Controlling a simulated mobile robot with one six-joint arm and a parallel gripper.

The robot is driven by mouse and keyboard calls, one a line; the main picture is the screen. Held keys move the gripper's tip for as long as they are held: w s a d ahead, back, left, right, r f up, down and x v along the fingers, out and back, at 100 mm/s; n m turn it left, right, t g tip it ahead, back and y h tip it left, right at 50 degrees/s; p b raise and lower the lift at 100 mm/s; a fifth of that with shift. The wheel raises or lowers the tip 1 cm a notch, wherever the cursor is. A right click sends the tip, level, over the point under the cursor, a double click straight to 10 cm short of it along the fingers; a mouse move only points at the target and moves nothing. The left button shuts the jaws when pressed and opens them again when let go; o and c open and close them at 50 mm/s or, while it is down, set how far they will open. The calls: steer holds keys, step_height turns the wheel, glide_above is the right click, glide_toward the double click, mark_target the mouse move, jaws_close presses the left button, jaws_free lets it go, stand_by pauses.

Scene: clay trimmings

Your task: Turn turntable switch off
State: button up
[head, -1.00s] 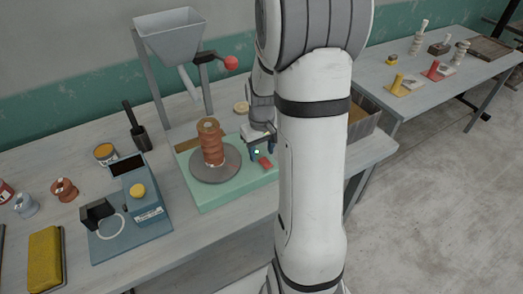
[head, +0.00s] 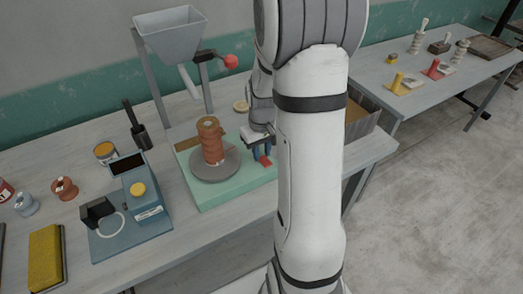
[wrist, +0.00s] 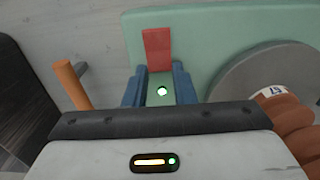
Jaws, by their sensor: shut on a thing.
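The turntable has a pale green base (head: 225,195) and a round grey wheel (head: 208,176) bearing a ribbed brown clay piece (head: 211,142). Its red switch (head: 265,161) is at the right end of the base and also shows in the wrist view (wrist: 157,50). A small lit whitish-green lamp (wrist: 162,91) sits by the switch, between the blue fingers. My gripper (wrist: 160,70) reaches down over the switch with its fingers on either side, shut on it. The contact itself is hard to see. In the head view my gripper (head: 262,152) partly hides this area.
A hopper machine (head: 170,40) with a red-knobbed crank stands behind the turntable. A blue scale-like device (head: 140,190) and a yellow sponge (head: 45,258) are at left. A grey bin (head: 362,125) is behind my arm. A second table (head: 440,70) stands at right.

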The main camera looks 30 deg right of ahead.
steer(key=t+b, duration=0.1)
steer(key=b, duration=0.1)
steer(key=shift+s+f+b, duration=0.15)
steer(key=shift+b, duration=0.25)
steer(key=shift+s+t+b, duration=0.2)
steer(key=shift+t+b, duration=0.5)
steer(key=shift+b, duration=0.55)
steer(key=t+b, duration=0.1)
steer(key=b, duration=0.2)
steer(key=shift+s+b, duration=0.2)
steer(key=shift+b, duration=0.1)
steer(key=shift+s+r+t+b, duration=0.1)
steer(key=shift+r+t+b, duration=0.4)
steer(key=shift+t+b, duration=0.15)
steer(key=o, duration=1)
steer(key=v, duration=0.7)
steer(key=shift+s+d+r, duration=0.1)
steer(key=shift+s+r, duration=0.05)
steer(key=shift+r, duration=0.25)
